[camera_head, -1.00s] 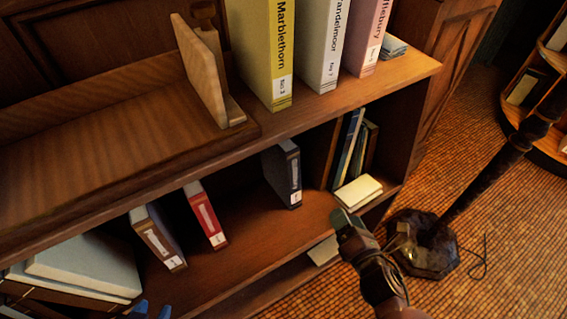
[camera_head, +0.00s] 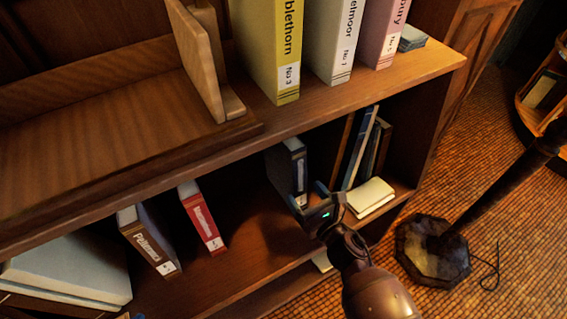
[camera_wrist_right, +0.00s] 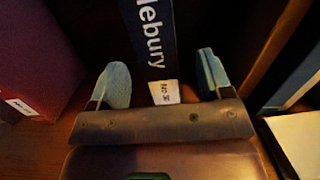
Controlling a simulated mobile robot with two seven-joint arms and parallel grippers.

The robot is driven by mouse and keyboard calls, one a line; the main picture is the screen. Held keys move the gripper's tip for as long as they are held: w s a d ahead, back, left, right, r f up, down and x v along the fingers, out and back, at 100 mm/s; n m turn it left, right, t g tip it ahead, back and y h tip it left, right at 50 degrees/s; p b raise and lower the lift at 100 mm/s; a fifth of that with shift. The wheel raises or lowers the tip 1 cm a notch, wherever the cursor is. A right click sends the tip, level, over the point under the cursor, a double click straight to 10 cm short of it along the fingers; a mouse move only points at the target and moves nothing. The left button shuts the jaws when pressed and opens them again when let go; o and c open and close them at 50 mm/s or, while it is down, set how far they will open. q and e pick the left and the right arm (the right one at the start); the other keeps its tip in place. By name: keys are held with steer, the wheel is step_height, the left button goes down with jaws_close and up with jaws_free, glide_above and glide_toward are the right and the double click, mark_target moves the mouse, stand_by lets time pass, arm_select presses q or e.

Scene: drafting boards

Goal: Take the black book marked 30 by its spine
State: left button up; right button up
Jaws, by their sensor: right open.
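The black book (camera_head: 288,168) stands upright on the lower shelf, its dark spine facing out. In the right wrist view its spine (camera_wrist_right: 152,42) shows white letters ending in "lebury" and a small white label near the bottom, hard to read. My right gripper (camera_head: 310,200) is open in front of the book's lower part. In the wrist view its pale blue fingers (camera_wrist_right: 162,82) appear on either side of the spine, with a gap at each side. It holds nothing.
A red book (camera_head: 203,218) and a brown book (camera_head: 148,242) stand to the left. Thin books (camera_head: 362,148) lean to the right, with a cream pad (camera_head: 370,197) in front. The upper shelf edge (camera_head: 345,106) overhangs. A lamp base (camera_head: 432,250) stands on the floor.

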mark_target(301, 191)
steer(key=x, duration=0.4)
steer(key=shift+a+f+b, duration=0.1)
steer(key=shift+f+b, duration=0.15)
steer(key=shift+b, duration=0.1)
steer(key=shift+w+a+r, duration=0.1)
steer(key=shift+w+a, duration=0.3)
steer(key=shift+w, duration=0.15)
jaws_close()
steer(key=shift+r, duration=0.2)
